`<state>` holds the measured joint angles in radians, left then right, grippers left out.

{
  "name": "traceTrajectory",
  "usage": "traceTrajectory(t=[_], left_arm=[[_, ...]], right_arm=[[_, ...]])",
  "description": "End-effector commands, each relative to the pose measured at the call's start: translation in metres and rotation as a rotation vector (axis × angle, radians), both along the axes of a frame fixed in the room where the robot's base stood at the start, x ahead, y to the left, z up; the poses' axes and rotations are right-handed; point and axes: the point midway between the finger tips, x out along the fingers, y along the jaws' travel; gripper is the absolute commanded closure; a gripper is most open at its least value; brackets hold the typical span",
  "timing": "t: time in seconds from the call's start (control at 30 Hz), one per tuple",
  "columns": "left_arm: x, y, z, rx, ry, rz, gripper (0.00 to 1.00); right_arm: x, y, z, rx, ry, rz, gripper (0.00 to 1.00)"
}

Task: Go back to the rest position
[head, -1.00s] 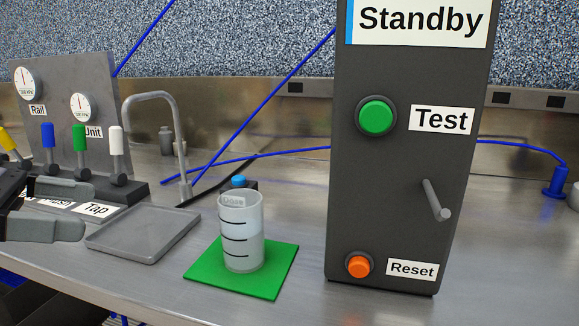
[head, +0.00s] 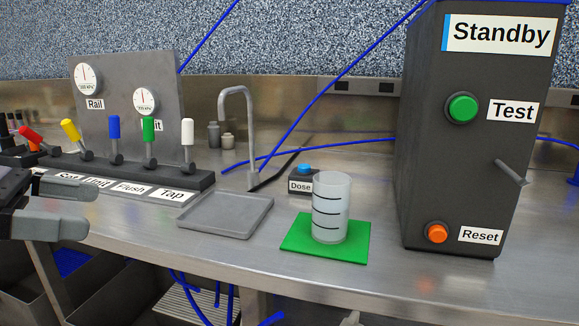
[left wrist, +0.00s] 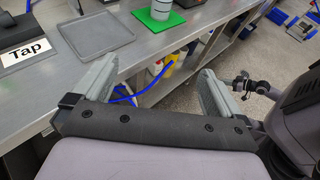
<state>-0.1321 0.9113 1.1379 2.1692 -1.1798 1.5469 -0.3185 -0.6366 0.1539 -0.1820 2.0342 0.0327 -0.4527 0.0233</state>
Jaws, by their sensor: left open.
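My left gripper (head: 88,207) is at the left edge of the head view, in front of the bench edge near the row of labels. Its two grey fingers are spread, with nothing between them. In the left wrist view the open fingers (left wrist: 158,75) stand wide apart, with the bench front and floor beyond them. No object touches the fingers.
A row of coloured levers (head: 115,140) stands behind a grey tray (head: 225,218). A clear beaker (head: 331,205) stands on a green mat (head: 350,250). A dark Standby cabinet (head: 430,180) is at the right. Blue tubing hangs below the bench.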

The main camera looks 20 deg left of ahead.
Motion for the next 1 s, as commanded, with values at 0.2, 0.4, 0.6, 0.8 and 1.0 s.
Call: traceTrajectory(t=[0.2, 0.4, 0.6, 0.8, 1.0], left_arm=[[0.027, -0.031, -0.002, -0.472, 0.074, -0.095, 0.00], [0.061, -0.039, -0.018, -1.109, 0.214, -0.058, 0.00], [0.092, -0.032, -0.078, -1.723, 0.418, 0.155, 0.00], [0.097, -0.047, -0.180, -2.220, 0.668, 0.513, 0.00], [0.056, -0.114, -0.298, -2.586, 0.996, 1.038, 0.00]], right_arm=[[-0.003, 0.001, 0.020, 0.000, 0.002, 0.002, 1.00], [0.001, -0.006, 0.038, -0.014, -0.014, -0.006, 1.00], [0.000, -0.007, 0.052, -0.021, -0.016, -0.007, 1.00], [-0.004, -0.009, 0.063, -0.023, -0.010, -0.012, 1.00], [-0.006, -0.008, 0.078, -0.023, -0.014, -0.015, 1.00]])
